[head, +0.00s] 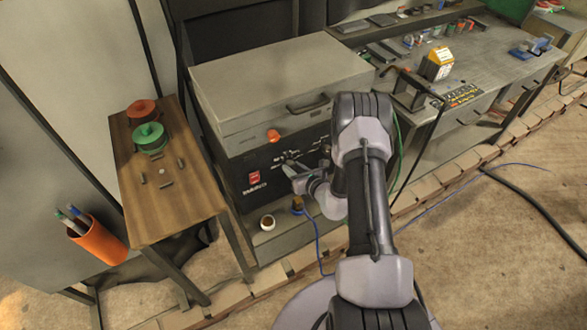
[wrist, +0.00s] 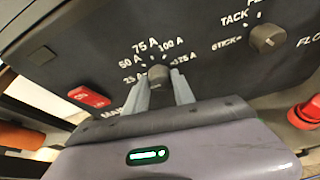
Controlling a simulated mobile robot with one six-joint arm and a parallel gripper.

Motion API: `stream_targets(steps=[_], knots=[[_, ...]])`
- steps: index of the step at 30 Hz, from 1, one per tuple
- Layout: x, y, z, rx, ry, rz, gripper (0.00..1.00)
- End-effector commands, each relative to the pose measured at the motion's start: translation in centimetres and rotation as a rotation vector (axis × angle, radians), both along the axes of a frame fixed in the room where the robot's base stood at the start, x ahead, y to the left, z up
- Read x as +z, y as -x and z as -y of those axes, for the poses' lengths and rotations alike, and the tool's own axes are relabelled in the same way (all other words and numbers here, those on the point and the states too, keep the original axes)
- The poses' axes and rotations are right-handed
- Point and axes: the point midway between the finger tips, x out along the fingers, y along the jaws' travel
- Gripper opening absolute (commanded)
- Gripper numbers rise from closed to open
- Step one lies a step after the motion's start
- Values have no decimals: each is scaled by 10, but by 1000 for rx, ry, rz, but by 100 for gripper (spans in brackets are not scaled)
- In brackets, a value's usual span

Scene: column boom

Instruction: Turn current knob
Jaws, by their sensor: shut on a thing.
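The current knob (wrist: 158,73) is a small dark grey knob on the black machine panel, ringed by markings including 25 A, 50 A, 75 A and 100 A. My gripper (wrist: 159,86) has one finger on each side of it and is shut on the knob. In the head view my gripper (head: 286,164) reaches the front of the welding machine (head: 255,177), and my wrist hides much of the panel there. The fingers cover the lower part of the knob, so I cannot tell where its pointer stands.
A second knob (wrist: 267,38) with TACK and STICK markings sits to the right. A red switch (wrist: 89,97) is at the left, and a red connector (wrist: 308,110) at the lower right. A wooden side table (head: 170,205) stands left of the machine.

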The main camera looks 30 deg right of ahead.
Motion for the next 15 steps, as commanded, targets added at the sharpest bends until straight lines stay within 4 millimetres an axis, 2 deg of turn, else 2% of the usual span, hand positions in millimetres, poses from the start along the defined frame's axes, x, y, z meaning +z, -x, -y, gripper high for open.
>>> stream_targets(steps=[7, 15], knots=[[-1, 0, 2, -1, -113, -4, 0], [-2, 0, 3, -2, -340, -12, 0]])
